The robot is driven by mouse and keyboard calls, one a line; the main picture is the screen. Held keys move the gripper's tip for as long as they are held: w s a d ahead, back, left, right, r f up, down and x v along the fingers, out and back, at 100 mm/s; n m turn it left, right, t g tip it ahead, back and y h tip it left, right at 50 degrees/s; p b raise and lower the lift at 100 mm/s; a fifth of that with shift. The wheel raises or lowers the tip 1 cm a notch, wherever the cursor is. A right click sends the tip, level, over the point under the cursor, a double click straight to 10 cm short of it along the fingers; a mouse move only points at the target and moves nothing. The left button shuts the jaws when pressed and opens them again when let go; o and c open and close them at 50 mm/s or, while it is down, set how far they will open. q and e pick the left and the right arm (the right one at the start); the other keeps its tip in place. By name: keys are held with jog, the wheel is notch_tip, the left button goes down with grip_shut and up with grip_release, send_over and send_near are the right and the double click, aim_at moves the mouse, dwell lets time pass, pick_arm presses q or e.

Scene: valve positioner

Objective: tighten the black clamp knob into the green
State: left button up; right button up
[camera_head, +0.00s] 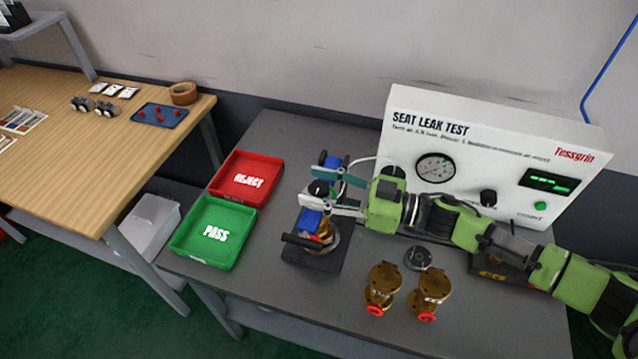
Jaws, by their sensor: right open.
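My right gripper (308,187) reaches in from the right, its jaws open over a small test fixture (317,256) on the grey bench. A dark round part (318,188), which looks like the black clamp knob, lies between the fingertips; I cannot tell whether they touch it. Blue parts (311,220) and a brass-coloured body with a bit of red show below the fingers. A black bar handle (302,243) sticks out at the fixture's front. The gripper hides part of the fixture, and no green mark can be made out on it. My left gripper is not in view.
A white seat leak test box (470,130) with a dial gauge (436,168) stands behind my arm. A red REJECT tray (247,178) and a green PASS tray (214,232) lie left of the fixture. Two brass valves (383,285) (432,290) stand in front right.

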jog(key=c, duration=1.1)
